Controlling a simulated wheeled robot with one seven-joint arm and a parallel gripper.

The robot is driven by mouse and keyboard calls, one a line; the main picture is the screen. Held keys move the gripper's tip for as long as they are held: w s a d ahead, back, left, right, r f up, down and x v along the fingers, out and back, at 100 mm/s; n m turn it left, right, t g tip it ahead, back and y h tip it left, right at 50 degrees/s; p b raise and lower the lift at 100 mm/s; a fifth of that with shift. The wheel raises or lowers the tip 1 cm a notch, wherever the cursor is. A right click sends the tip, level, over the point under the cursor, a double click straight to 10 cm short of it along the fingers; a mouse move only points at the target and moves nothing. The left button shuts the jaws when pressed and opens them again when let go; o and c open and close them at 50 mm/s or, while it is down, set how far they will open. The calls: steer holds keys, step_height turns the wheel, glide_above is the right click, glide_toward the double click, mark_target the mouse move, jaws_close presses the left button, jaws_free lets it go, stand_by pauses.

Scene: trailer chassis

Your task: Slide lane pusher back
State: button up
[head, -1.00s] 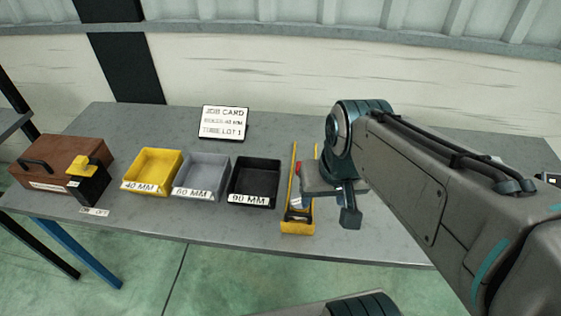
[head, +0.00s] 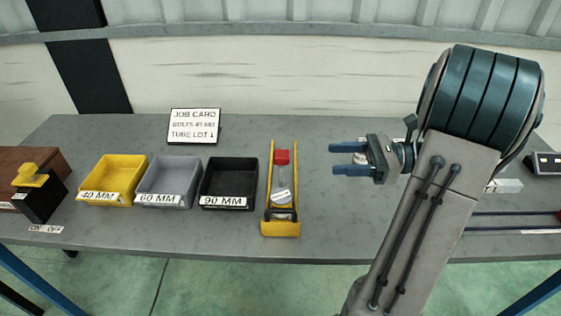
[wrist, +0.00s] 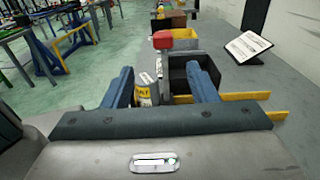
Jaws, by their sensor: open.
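The lane (head: 281,229) is a narrow yellow-railed track with a yellow front block, lying front to back on the table. The likely lane pusher shows as a red block (head: 282,157) near the lane's far end; it also shows upper centre in the wrist view (wrist: 163,40). A pale grey piece with a white label (head: 281,196) lies in the lane in front of it. My gripper (head: 335,159) is open and empty, right of the lane, its two blue fingers pointing left toward the red block without touching it. In the wrist view the red block appears beyond the fingers (wrist: 161,72).
Left of the lane stand a black 90 MM bin (head: 228,185), a grey 60 MM bin (head: 168,184) and a yellow 40 MM bin (head: 113,181). A job card (head: 194,126) stands behind them. A yellow-topped black switch box (head: 40,190) is at left.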

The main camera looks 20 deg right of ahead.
mark_target(281, 153)
steer(key=x, duration=1.3)
steer(key=shift+w+r+p, duration=0.2)
steer(key=shift+w+p, duration=0.05)
steer(key=shift+p, duration=0.1)
